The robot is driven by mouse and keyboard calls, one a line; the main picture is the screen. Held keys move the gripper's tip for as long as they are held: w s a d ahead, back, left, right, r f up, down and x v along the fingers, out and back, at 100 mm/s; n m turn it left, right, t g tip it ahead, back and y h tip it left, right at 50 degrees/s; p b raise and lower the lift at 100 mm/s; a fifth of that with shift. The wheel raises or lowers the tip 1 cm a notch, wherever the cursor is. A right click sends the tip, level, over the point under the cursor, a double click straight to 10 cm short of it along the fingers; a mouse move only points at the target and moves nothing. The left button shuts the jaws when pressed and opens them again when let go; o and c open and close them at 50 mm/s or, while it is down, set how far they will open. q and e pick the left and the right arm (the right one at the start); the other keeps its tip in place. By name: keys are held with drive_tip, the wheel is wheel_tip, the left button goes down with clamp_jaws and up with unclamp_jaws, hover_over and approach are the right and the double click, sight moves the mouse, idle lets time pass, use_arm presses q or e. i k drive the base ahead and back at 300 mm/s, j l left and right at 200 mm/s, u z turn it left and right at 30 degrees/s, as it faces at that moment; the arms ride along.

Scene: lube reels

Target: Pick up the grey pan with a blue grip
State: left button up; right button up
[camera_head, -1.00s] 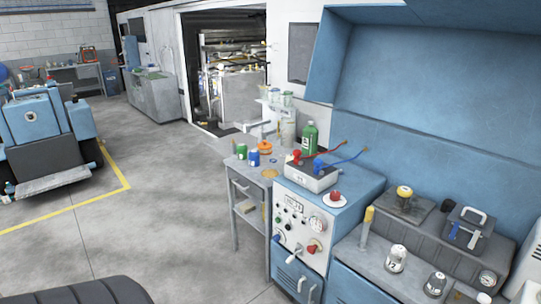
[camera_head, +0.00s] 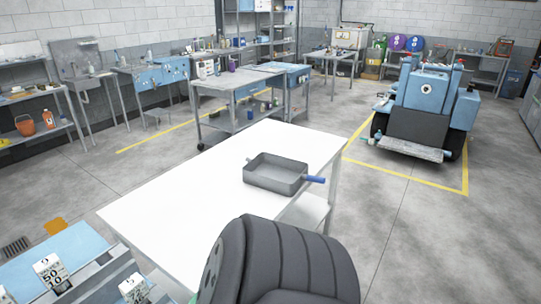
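The grey pan (camera_head: 272,182) with a blue grip (camera_head: 314,179) sits on a white table (camera_head: 190,200) in the middle of the head view. It is a rectangular, open pan lying flat, and it looks empty inside. Its blue grip points to the right, past the table's right edge. Neither of my grippers shows in the head view, so I cannot see how they stand relative to the pan.
A black ribbed seat-like shape (camera_head: 285,262) stands at the near edge of the table. A blue machine (camera_head: 425,105) stands on the floor at the right. A grey workbench (camera_head: 235,85) stands behind the table. Grey floor (camera_head: 365,210) is clear to the table's right.

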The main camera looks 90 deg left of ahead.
sight(281, 175)
drive_tip(key=u, duration=2.75)
drive_tip(key=l+u, duration=0.2)
drive_tip(key=u, duration=0.2)
drive_tip(key=i+l+u, duration=0.1)
drive_tip(key=l+u, duration=0.2)
drive_tip(key=u, duration=0.15)
